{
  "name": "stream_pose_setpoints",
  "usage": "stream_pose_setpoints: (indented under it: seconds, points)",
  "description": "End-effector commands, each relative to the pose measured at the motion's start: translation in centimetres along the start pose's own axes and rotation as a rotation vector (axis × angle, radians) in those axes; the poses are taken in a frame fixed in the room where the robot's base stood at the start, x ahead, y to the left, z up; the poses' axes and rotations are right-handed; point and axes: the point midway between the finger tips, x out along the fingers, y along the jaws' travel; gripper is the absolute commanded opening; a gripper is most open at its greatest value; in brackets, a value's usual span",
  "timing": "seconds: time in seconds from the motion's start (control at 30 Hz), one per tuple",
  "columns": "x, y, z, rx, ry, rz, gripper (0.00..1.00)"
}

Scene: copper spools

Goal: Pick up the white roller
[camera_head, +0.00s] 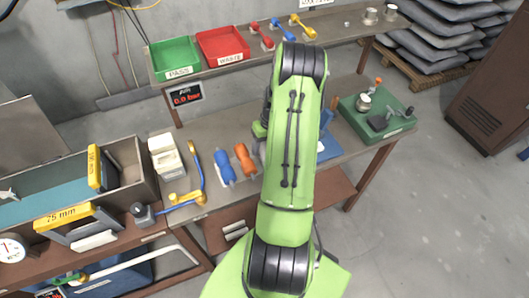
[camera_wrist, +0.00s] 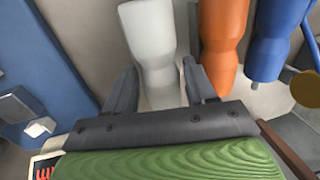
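The white roller (camera_wrist: 150,35) lies in the wrist view, running up from between the two dark fingers of my gripper (camera_wrist: 160,68). The fingers are apart, one on each side of the roller's near part. A gap shows beside each finger, and I cannot tell whether either touches it. The roller's near end is partly hidden by my gripper body. In the head view my green arm covers the gripper, and the white roller cannot be made out clearly.
An orange roller (camera_wrist: 222,40) lies close right of the white one, with a blue roller (camera_wrist: 277,40) beyond it. Both also show on the workbench in the head view, orange (camera_head: 245,158) and blue (camera_head: 224,168). A green box (camera_head: 376,117) stands at the bench's right.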

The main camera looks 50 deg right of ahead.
Motion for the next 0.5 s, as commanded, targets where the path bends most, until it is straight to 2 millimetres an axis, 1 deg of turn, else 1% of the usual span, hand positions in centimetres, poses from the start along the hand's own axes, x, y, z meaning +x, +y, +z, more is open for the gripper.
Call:
stream_pose_setpoints:
  seconds: [0.03,0.3,0.5]
  points:
    - [-0.01,0.00,0.00,0.000,0.000,0.000,0.46]
    - [-0.03,0.00,-0.01,0.000,0.000,0.000,0.06]
    - [-0.14,-0.02,-0.04,0.000,0.001,0.000,0.06]
